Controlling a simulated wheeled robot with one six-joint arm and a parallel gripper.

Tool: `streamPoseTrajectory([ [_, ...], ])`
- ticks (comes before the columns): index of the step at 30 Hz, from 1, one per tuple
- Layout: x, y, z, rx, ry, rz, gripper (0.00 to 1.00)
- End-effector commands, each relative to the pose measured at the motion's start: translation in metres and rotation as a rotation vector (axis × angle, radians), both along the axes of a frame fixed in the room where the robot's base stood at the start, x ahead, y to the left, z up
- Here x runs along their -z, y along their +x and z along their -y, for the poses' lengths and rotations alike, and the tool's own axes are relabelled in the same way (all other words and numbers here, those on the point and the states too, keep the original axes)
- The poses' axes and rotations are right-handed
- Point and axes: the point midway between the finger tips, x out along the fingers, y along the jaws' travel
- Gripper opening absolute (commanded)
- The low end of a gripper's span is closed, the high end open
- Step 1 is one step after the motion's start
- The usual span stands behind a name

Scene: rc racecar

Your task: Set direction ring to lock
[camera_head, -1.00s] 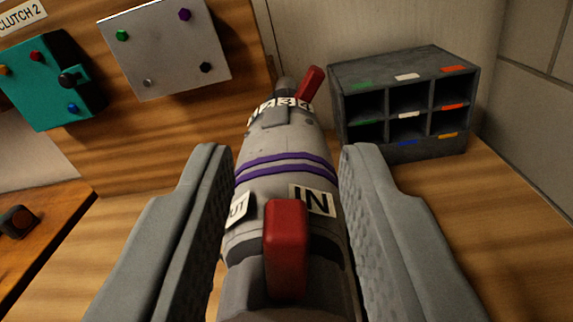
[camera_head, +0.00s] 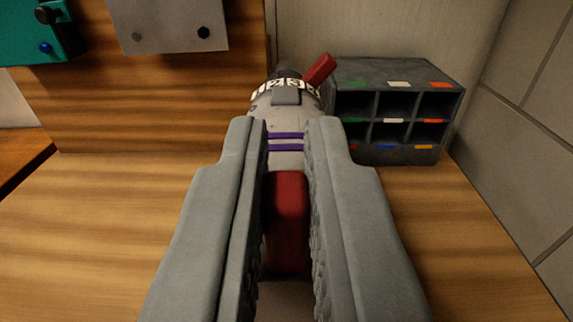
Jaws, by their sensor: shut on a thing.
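A grey cylindrical tool (camera_head: 287,118) lies in front of me, pointing away, with two purple stripes around its body. A red lever (camera_head: 287,222) stands up from its near end, on the direction ring. My gripper (camera_head: 282,150) is shut on this red lever, one finger on each side. The IN and OUT labels of the ring are hidden behind the fingers, so I cannot read its setting. At the far end is a white numbered ring (camera_head: 287,84) with a second red lever (camera_head: 320,70) tilted to the right.
A dark grey sorting rack (camera_head: 397,158) with coloured tags stands at the back right. A silver panel (camera_head: 168,25) and a teal box (camera_head: 28,35) are on the wooden board at the back left. The wooden tabletop (camera_head: 90,220) is clear on both sides.

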Motion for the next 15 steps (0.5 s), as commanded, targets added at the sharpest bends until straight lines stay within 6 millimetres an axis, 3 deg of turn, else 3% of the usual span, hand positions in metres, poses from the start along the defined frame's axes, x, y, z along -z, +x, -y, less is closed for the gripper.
streamPoseTrajectory([
  [11, 0.0004, 0.0000, -0.0009, 0.000, -0.021, -0.001, 0.00],
  [12, 0.0004, 0.0000, -0.0009, 0.000, -0.020, -0.001, 0.15],
  [15, 0.0003, 0.0000, -0.0009, 0.000, -0.020, -0.001, 0.33],
])
